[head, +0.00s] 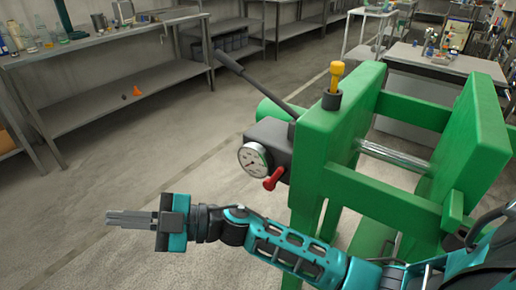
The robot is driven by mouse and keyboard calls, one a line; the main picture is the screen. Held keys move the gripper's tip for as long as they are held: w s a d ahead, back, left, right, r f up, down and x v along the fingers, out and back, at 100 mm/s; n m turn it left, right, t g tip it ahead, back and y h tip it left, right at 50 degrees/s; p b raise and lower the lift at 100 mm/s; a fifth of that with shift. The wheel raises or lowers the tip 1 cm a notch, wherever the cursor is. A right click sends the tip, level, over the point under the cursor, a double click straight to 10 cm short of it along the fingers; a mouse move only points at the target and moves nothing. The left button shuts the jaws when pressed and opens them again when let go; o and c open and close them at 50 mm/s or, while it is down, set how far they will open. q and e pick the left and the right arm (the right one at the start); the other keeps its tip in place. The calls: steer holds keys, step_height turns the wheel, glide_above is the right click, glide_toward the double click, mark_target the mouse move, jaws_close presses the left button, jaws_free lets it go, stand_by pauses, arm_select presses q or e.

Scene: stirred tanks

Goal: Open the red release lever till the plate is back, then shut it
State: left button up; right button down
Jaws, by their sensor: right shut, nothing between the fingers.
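The red release lever (274,179) sticks out low and to the left from the dark block on the near side of the green press (335,130). A round white gauge (254,159) sits just left of it. A bright metal rod (395,156) spans the gap between the press's left upright and the green plate (472,130) at the right. My right gripper (112,217) is shut and empty, pointing left over the floor, well left of and below the lever and touching nothing. My left gripper is not in view.
A long dark handle (258,85) rises up and left from the block. A yellow-topped fitting (336,78) stands on the press. A metal bench (90,50) with glassware is at the far left. The floor (130,160) between is clear.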

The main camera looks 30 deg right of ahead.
steer(key=w+d+r+n+g+h+p, duration=0.1)
steer(key=w+d+r+g+h+p, duration=0.15)
steer(key=d+h, duration=0.55)
steer(key=w+d+r+n+g+h+p, duration=0.1)
steer(key=w+d+r+g+h+p, duration=0.2)
steer(key=d+h, duration=0.5)
steer(key=w+d+r+g+h+p, duration=0.1)
steer(key=w+d+g+h, duration=0.3)
steer(key=d, duration=0.7)
steer(key=h, duration=0.1)
glide_above(268, 182)
step_height(268, 182, down, 11)
steer(key=shift+w+r, duration=0.15)
